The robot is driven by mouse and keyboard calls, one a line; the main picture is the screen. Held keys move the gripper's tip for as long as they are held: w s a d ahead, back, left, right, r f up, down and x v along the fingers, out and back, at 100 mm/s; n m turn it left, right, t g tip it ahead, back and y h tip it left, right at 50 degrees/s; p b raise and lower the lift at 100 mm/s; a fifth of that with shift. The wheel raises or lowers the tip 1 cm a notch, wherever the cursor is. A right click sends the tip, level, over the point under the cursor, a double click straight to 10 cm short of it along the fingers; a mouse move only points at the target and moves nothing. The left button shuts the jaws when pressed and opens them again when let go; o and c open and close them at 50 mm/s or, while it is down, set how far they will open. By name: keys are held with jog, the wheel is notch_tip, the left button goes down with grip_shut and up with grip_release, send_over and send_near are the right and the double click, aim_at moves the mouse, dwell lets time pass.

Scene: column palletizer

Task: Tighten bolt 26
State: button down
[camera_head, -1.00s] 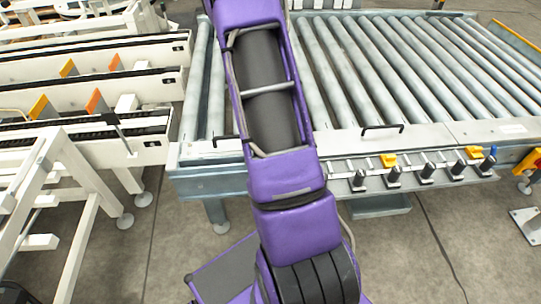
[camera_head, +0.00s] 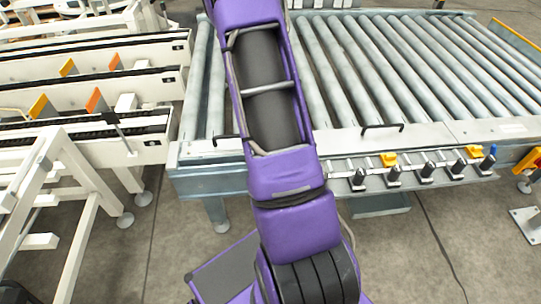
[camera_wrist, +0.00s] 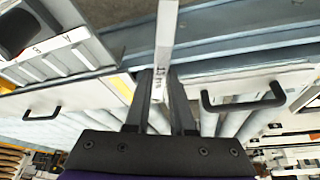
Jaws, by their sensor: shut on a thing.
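My gripper (camera_wrist: 160,82) shows in the wrist view with two dark fingers close together. It is shut on a pale, narrow bar-like tool (camera_wrist: 165,38), which runs from between the fingers up to the top edge. Small dark lettering is on the bar near the fingertips. What the bar's far end touches is out of frame. I cannot make out bolt 26 or any numbered bolt in either view. In the head view my arm runs up out of the frame and my gripper does not show.
A roller conveyor (camera_head: 462,133) with a pale side rail fills the upper right of the head view. Black handles (camera_wrist: 243,101) stick out from pale panels on both sides of my gripper. White machine frames (camera_head: 88,212) stand at left.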

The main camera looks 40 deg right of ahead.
jog(key=shift+f, duration=0.65)
dwell(0.3)
